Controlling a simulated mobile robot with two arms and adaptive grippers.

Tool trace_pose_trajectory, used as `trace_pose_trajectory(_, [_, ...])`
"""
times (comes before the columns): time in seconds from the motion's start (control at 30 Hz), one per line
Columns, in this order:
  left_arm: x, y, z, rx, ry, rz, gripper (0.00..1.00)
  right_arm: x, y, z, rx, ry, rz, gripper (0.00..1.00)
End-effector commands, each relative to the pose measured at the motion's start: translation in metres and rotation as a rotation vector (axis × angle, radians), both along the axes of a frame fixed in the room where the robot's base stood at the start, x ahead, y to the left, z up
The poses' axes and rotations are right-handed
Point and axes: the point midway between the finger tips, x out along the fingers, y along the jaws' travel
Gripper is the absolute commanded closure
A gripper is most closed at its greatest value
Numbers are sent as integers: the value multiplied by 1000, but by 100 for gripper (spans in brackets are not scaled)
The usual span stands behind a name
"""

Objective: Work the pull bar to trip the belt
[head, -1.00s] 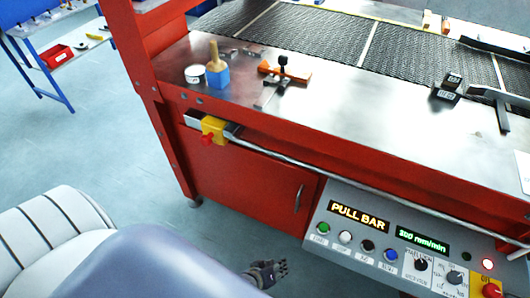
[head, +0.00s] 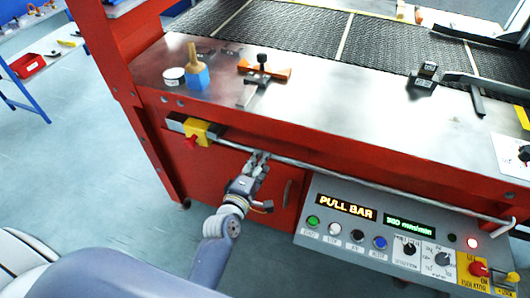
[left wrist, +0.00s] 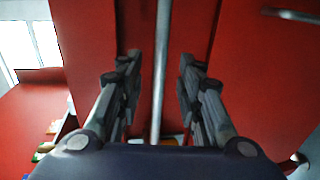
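The pull bar (head: 340,175) is a long thin silver rod along the red front of the machine, below the steel table edge. My left gripper (head: 258,157) is at the left part of the bar, with its fingertips up at it. In the left wrist view the bar (left wrist: 160,40) runs lengthwise between the two spread fingers of my left gripper (left wrist: 158,62), with a gap on both sides. The gripper is open. A yellow switch box (head: 203,131) with a red button sits at the bar's left end. My right gripper does not show.
The control panel (head: 325,236) below right has a lit PULL BAR display (head: 347,206), several buttons and a lit red lamp (head: 473,243). The mesh belt (head: 385,50) lies behind the steel table (head: 310,110). A cabinet handle (head: 287,193) is right of my gripper.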

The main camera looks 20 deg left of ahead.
Motion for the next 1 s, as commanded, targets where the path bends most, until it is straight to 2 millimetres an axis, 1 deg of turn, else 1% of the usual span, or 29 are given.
trace_pose_trajectory(0.03, [11,-1,0,0,-2,0,66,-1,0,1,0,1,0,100])
trace_pose_trajectory(0.1, [22,-1,-3,1,-2,0,66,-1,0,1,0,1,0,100])
trace_pose_trajectory(0.3, [46,-1,-9,3,0,-1,66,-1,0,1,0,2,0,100])
trace_pose_trajectory(0.5, [55,-2,-11,3,1,-1,66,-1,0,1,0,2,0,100])
trace_pose_trajectory(0.73, [55,-2,-12,3,1,-1,66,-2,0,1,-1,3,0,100])
trace_pose_trajectory(0.77, [55,-2,-12,3,1,-1,71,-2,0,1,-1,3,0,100])
trace_pose_trajectory(0.8, [55,-2,-12,3,1,-1,80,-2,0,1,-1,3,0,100])
trace_pose_trajectory(0.9, [55,-2,-12,3,1,-1,100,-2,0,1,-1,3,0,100])
trace_pose_trajectory(1.0, [55,-2,-12,3,1,-1,100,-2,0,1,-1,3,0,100])
